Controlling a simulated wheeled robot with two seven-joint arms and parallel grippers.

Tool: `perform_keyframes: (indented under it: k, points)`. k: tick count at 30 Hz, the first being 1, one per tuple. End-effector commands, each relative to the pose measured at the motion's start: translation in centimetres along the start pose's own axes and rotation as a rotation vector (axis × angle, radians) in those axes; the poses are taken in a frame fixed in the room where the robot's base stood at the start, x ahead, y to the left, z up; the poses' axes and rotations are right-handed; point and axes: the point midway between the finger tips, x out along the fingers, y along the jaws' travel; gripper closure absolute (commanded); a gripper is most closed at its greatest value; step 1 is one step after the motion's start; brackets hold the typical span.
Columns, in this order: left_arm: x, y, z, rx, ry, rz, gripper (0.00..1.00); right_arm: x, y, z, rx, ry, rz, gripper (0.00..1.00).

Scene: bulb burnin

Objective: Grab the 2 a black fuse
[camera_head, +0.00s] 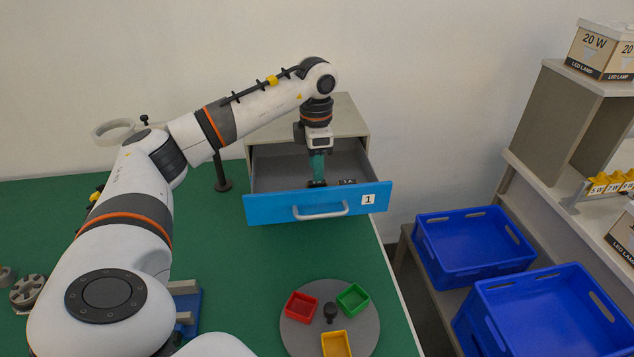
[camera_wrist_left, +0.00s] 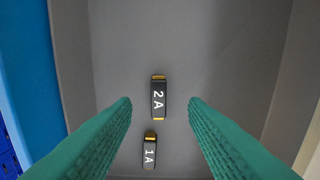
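The 2 A black fuse (camera_wrist_left: 158,99) lies on the grey drawer floor, with yellow ends and a white "2A" label. In the left wrist view it sits between the fingers of my left gripper (camera_wrist_left: 160,112), which is open and apart from it. A second black fuse, marked "1A" (camera_wrist_left: 149,151), lies close beside it, nearer the picture's bottom. In the head view my left gripper (camera_head: 317,172) points down into the open blue-fronted drawer (camera_head: 275,210), its green fingers showing. My right gripper is not in view.
The drawer's front and side walls surround the gripper. A round grey tray (camera_head: 306,338) with red, green and yellow bins stands on the green table. Blue crates (camera_head: 475,265) and a shelf with lamp boxes (camera_head: 597,50) are at right.

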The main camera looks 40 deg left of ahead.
Motion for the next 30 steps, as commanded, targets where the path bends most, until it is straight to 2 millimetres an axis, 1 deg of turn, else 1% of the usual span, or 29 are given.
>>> perform_keyframes:
  k: [1, 3, 7, 10, 15, 16, 17, 18, 23, 30]
  points:
    - [0.7, 0.1, 0.0, 0.0, -0.005, 0.003, 0.6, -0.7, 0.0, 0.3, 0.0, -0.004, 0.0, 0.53]
    - [1.7, 0.2, -0.1, 0.0, -0.004, 0.003, 0.6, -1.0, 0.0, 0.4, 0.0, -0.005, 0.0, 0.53]
    - [3.3, 0.1, -0.1, 0.0, -0.002, 0.002, 0.6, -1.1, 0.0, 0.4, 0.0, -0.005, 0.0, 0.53]
    - [3.8, 0.1, -0.1, 0.0, -0.002, 0.001, 0.6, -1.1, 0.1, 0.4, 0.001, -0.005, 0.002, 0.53]
    - [3.8, 0.1, -0.1, 0.0, -0.001, 0.0, 0.6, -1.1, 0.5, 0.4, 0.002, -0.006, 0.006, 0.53]
    - [3.8, 0.1, -0.1, 0.0, -0.001, 0.0, 0.62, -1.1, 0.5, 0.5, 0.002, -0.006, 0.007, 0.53]
    - [3.8, 0.1, -0.1, 0.0, 0.0, 0.0, 0.67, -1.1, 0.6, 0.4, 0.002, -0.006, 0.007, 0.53]
    - [3.8, 0.1, -0.1, 0.0, 0.0, 0.0, 0.73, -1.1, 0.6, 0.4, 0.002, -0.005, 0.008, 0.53]
    - [3.8, 0.1, -0.2, 0.0, 0.0, 0.001, 0.99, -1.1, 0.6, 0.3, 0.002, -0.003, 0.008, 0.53]
    - [3.8, 0.1, -0.2, 0.0, 0.0, 0.0, 1.0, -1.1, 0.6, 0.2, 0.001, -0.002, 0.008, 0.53]
